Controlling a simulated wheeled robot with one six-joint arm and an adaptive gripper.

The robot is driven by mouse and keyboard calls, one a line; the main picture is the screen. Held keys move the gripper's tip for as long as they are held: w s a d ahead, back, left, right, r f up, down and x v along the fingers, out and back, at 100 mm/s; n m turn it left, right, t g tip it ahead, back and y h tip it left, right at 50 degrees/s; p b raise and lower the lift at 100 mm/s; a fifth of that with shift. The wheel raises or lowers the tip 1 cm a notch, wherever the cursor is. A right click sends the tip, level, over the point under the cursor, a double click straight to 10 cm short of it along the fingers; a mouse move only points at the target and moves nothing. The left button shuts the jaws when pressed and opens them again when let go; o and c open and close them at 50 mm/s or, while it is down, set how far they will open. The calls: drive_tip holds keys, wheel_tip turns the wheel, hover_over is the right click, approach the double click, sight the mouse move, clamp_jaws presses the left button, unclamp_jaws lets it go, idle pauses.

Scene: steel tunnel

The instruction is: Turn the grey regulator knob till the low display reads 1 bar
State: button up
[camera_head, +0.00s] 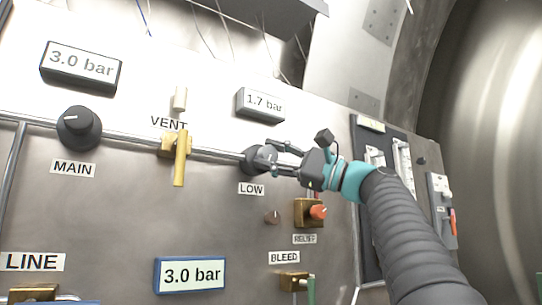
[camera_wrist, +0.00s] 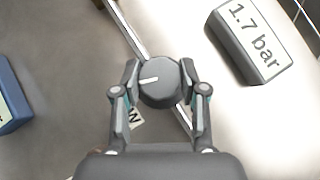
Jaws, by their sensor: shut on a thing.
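The grey regulator knob (camera_wrist: 159,84) sits between my gripper's fingers in the wrist view, with its white pointer line toward the picture's left. In the head view the knob (camera_head: 251,160) is partly hidden behind the fingers, above the LOW label (camera_head: 251,189). My gripper (camera_head: 268,158) is shut on the knob; in the wrist view its fingertips (camera_wrist: 160,82) touch both sides of it. The low display (camera_head: 261,105) reads 1.7 bar, and it also shows in the wrist view (camera_wrist: 251,42) with the same reading.
The MAIN knob (camera_head: 79,128) is at the left under a 3.0 bar display (camera_head: 81,67). The yellow VENT lever (camera_head: 181,158) stands left of my gripper. An orange RELIEF knob (camera_head: 318,212) lies just below my wrist. A blue-framed 3.0 bar display (camera_head: 190,275) is lower down.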

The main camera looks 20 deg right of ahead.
idle(0.3)
drive_tip(key=o, duration=1.1)
drive_tip(key=shift+o, duration=0.2)
drive_tip(key=v, duration=1.2)
drive_tip(key=shift+a+f, duration=0.1)
